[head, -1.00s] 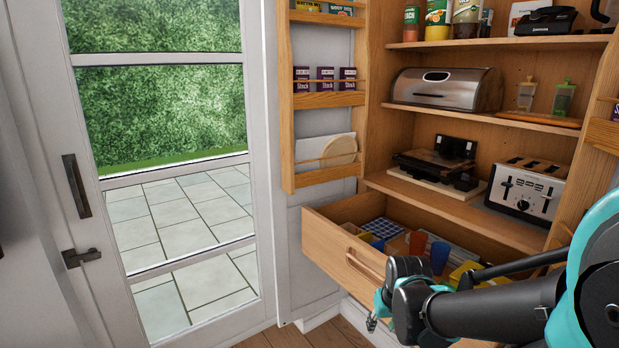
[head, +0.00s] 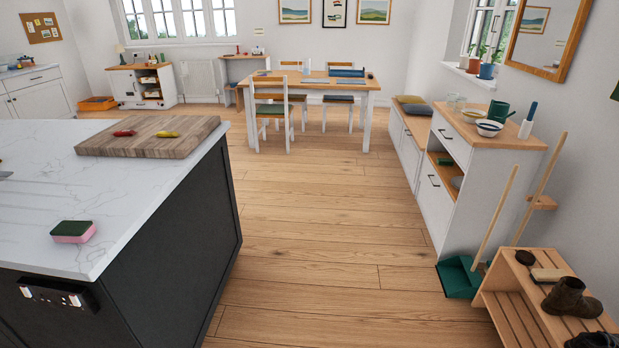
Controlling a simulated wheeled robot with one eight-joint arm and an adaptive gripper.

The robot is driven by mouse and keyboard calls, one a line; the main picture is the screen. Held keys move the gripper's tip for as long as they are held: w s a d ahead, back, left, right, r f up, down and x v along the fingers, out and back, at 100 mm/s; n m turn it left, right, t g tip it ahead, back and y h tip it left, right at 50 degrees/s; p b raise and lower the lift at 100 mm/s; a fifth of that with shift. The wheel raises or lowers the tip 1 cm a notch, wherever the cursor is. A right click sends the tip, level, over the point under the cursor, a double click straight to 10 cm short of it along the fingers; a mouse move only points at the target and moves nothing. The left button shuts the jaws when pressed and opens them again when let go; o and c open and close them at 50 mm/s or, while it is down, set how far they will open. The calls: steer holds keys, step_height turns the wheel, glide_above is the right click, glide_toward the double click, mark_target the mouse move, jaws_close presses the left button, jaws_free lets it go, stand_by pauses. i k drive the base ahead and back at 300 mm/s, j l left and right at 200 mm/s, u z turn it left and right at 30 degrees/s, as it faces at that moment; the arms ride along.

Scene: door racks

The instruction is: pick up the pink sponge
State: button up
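The pink sponge (head: 73,232) lies flat near the front edge of a white marble-topped island (head: 120,238) at the left of the head view. It is pink below with a dark green top layer. Nothing touches it. My gripper is not in view.
A wooden cutting board (head: 147,148) with a red and a yellow item sits farther back on the island. Wooden floor is clear right of the island. A green dustpan (head: 458,278) and a shoe rack (head: 520,305) stand at the right. A dining table (head: 318,84) stands beyond.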

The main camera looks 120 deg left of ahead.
mark_target(70, 231)
steer(key=u, duration=5.25)
